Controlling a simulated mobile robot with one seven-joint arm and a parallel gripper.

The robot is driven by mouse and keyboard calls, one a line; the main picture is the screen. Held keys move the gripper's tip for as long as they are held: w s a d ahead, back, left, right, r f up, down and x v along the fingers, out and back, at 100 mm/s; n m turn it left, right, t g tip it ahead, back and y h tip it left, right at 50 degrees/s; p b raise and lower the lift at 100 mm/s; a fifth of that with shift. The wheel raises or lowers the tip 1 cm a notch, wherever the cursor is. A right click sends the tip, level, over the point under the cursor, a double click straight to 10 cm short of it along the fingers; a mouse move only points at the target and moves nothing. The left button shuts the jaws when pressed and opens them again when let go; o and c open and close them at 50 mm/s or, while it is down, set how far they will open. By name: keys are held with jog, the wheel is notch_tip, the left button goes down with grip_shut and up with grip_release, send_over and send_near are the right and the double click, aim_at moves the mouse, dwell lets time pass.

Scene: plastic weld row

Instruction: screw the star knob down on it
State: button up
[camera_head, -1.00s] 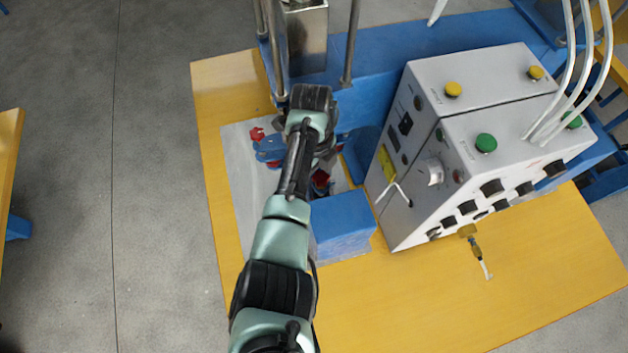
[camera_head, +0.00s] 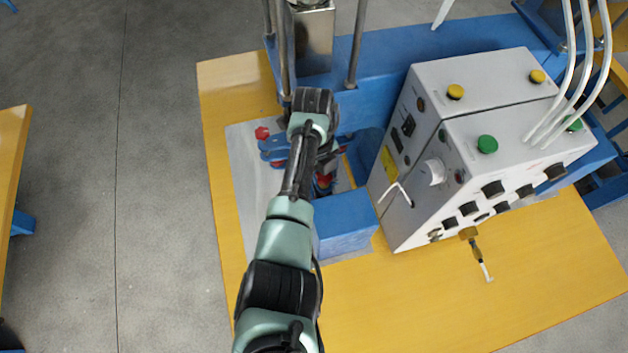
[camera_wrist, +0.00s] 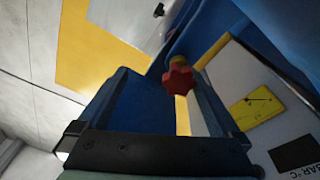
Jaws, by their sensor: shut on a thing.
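A red star knob (camera_wrist: 179,79) shows in the wrist view between the tips of my gripper (camera_wrist: 180,84). My gripper is shut on it. A yellowish part shows just behind the knob, and whether it is its seat cannot be told. In the head view my arm covers the gripper and most of the work spot. A red part (camera_head: 323,181) shows beside my wrist there; whether it is the held knob is unclear. Another red part (camera_head: 262,133) sits by a blue clamp piece (camera_head: 275,147) on the grey plate (camera_head: 245,190).
A grey control box (camera_head: 400,215) with buttons and dials stands close to the right of my gripper. A blue block (camera_head: 343,222) lies in front, and metal posts (camera_head: 357,45) rise behind. The yellow tabletop (camera_head: 430,300) is clear at the front.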

jog(key=shift+w+d+r+m+t, duration=0.3)
jog(key=shift+w+d+r+m, duration=0.45)
jog(key=shift+d+m, duration=0.15)
jog(key=shift+w+d+f+n+p, duration=0.15)
jog(key=shift+n+p, duration=0.15)
jog(key=shift+n, duration=0.4)
jog(key=n, duration=0.1)
jog(key=w+n, duration=0.1)
jog(key=d+n+p, duration=0.1)
jog(key=n, duration=0.1)
jog(key=shift+w+f+h, duration=0.25)
jog(key=shift+w+h, duration=0.05)
jog(key=shift+h, duration=0.1)
jog(key=n, duration=0.4)
jog(key=n+t+p, duration=0.1)
jog(key=n, duration=0.1)
jog(key=shift+w+f, duration=0.1)
jog(key=shift+f, duration=0.2)
